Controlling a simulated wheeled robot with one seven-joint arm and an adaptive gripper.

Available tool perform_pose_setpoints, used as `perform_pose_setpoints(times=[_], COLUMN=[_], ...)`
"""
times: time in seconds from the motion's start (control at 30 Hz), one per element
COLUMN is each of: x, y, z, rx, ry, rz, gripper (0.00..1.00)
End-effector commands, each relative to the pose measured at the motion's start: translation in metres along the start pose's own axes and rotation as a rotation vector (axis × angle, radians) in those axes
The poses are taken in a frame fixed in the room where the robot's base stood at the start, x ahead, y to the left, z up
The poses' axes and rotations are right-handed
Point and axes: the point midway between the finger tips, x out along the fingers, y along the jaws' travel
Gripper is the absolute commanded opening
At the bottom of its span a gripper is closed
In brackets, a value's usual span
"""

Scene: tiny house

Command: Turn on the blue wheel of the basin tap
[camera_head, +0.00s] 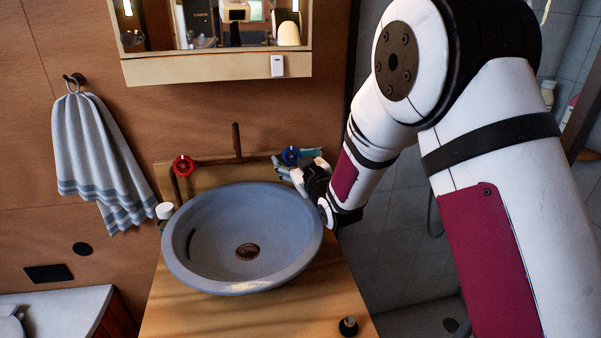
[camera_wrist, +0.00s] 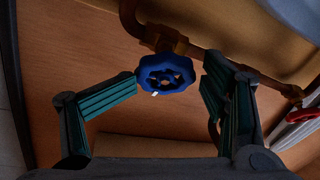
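The blue wheel (camera_head: 291,155) sits on the copper tap pipe behind the right side of the basin (camera_head: 212,240). In the wrist view the blue wheel (camera_wrist: 166,74) is near the middle, between the two finger pads. My gripper (camera_head: 302,160) is at the wheel from the right. In the wrist view my gripper (camera_wrist: 170,87) is open; the left pad tip is very close to the wheel's rim, and a gap shows on the right. Whether the left pad touches is hard to tell. The red wheel (camera_head: 184,166) is at the pipe's left end.
The wooden counter (camera_head: 250,315) carries the basin and a small dark knob (camera_head: 348,326). A mirror cabinet (camera_head: 215,68) hangs above the tap. A towel (camera_head: 95,150) hangs at left. A small white-topped item (camera_head: 165,210) stands left of the basin.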

Motion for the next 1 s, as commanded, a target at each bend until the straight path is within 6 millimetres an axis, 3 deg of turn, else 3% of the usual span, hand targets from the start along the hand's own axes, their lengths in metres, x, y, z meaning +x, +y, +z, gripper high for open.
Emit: perform_pose_setpoints(times=[1.0], x=[-0.065], y=[-0.005], z=[-0.003], rx=[-0.001], ry=[0.004], rz=[0.005], gripper=[0.66])
